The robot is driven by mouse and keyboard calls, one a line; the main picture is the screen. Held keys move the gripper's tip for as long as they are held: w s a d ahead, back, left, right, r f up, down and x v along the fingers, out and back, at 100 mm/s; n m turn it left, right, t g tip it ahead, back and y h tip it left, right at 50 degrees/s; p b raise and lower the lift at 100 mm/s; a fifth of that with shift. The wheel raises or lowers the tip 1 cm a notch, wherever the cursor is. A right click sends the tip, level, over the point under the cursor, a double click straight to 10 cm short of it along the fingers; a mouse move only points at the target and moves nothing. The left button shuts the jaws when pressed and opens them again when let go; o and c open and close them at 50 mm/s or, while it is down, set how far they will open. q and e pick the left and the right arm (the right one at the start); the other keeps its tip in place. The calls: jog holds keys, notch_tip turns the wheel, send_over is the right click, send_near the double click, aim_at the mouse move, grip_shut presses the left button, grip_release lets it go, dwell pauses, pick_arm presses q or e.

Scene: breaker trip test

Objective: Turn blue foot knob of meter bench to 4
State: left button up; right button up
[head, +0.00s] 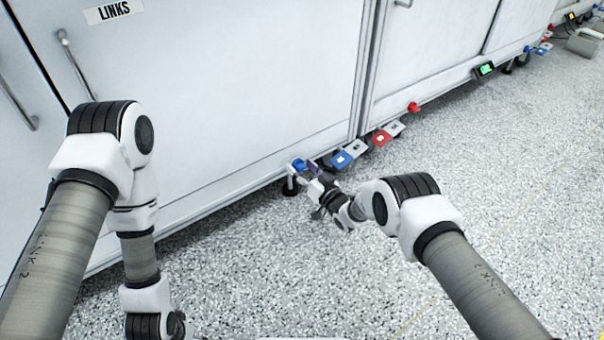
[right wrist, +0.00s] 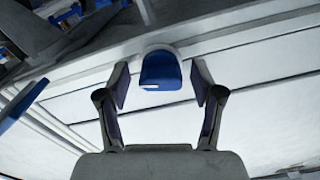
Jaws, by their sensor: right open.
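The blue foot knob (right wrist: 160,72) is centred in the right wrist view, with a small white mark on its face. My right gripper (right wrist: 160,85) is open, with one finger on each side of the knob and a visible gap to each. In the head view the knob (head: 299,165) shows low on the white cabinet, partly hidden by my right gripper (head: 312,175). The setting the knob points to cannot be read. My left arm comes in at the left of the head view; its gripper is not clearly in view.
A blue pedal (head: 342,160) and a red pedal (head: 381,138) stick out at floor level, right of the knob. A red knob (head: 413,107) and a small green display (head: 485,69) sit further along. The speckled floor (head: 300,270) in front is clear.

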pick_arm(q)
jog(key=shift+r, duration=0.1)
pick_arm(e)
jog(key=c, duration=1.1)
jog(key=shift+c, duration=0.2)
jog(key=shift+n, duration=0.4)
jog(key=n, duration=0.4)
jog(key=shift+s+n, duration=0.1)
jog(key=shift+n, duration=0.2)
jog(key=n, duration=0.4)
jog(key=shift+n, duration=0.3)
jog(key=n, duration=0.5)
jog(key=shift+f, duration=0.1)
jog(key=n, duration=0.5)
